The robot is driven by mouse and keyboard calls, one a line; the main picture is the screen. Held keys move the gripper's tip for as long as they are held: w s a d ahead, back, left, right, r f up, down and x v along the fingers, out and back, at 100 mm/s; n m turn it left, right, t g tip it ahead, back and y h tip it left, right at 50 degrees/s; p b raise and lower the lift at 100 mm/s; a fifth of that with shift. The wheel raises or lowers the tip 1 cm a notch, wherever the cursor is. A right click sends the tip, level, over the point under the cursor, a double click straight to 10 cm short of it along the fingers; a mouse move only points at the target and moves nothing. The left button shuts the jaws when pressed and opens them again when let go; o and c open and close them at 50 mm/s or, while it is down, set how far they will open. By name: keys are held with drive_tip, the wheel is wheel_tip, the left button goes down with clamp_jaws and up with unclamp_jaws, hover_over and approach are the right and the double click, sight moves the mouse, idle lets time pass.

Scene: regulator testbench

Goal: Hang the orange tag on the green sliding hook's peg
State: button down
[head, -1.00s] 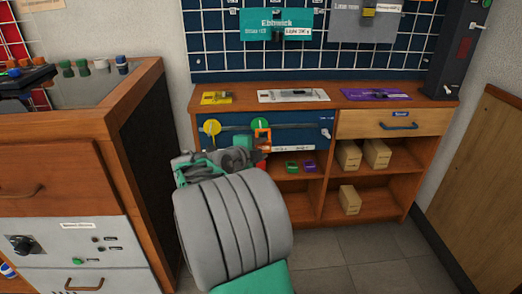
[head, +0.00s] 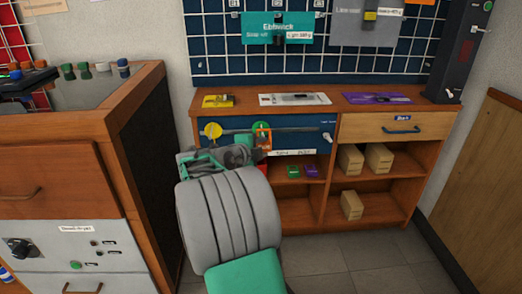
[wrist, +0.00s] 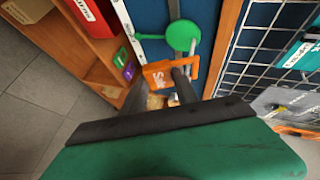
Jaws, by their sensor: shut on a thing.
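The orange tag (head: 263,139) is held in my gripper (head: 253,150) in front of the blue panel. The green sliding hook (head: 259,127) shows as a round green disc just behind the tag. In the wrist view the hook's disc (wrist: 182,35) lies just beyond the tag, with a thin metal peg beside the tag's far edge. I cannot tell whether the peg passes through the tag's opening.
A yellow disc (head: 212,130) sits left on the same rail. The wooden bench (head: 345,102) has yellow, white and purple items on top. Cardboard boxes (head: 378,158) and small green and purple blocks (head: 293,171) fill the shelves. A wall grid (wrist: 262,45) is close beside the gripper.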

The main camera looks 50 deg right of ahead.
idle(0.3)
drive_tip(key=c, duration=1)
unclamp_jaws()
drive_tip(key=shift+c, duration=0.2)
drive_tip(key=shift+o, duration=0.9)
drive_tip(key=shift+r, duration=0.2)
